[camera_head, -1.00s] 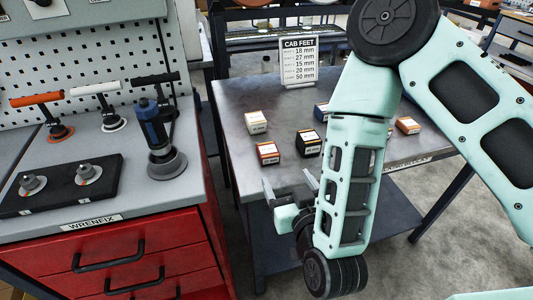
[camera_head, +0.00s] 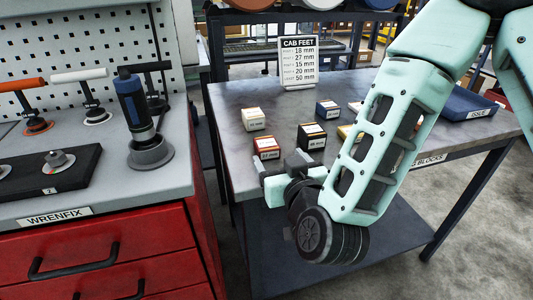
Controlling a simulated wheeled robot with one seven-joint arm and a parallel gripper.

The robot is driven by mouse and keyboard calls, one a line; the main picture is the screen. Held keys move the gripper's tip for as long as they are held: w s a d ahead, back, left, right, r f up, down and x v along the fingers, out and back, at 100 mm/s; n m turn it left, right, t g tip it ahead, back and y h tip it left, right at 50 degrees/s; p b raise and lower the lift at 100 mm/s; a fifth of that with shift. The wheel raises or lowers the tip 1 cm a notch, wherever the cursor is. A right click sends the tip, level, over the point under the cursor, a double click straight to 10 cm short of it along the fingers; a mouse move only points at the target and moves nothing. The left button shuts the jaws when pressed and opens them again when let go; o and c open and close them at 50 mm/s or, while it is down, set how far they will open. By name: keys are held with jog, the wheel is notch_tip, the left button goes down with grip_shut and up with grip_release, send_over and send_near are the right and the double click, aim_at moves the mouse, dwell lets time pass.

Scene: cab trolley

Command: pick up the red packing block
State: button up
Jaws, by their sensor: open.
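A block with red-orange sides and a pale label on top (camera_head: 266,148) stands near the front left of the grey table (camera_head: 228,98). It looks like the red packing block. Its lower front is close to or partly behind my gripper in this view. My gripper (camera_head: 282,166) is open and empty at the table's front edge, just in front of and slightly right of that block. I cannot tell its exact height or distance from the block.
A black block (camera_head: 311,136), a white block (camera_head: 254,119) and a blue block (camera_head: 328,110) stand close by. Yellow and orange blocks are partly hidden by my arm. A sign (camera_head: 298,62) stands behind. A blue tray (camera_head: 468,103) is at right, a red cabinet (camera_head: 110,255) at left.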

aim_at(267, 144)
jog(key=x, duration=0.9)
jog(key=shift+a, duration=0.2)
jog(key=c, duration=1.1)
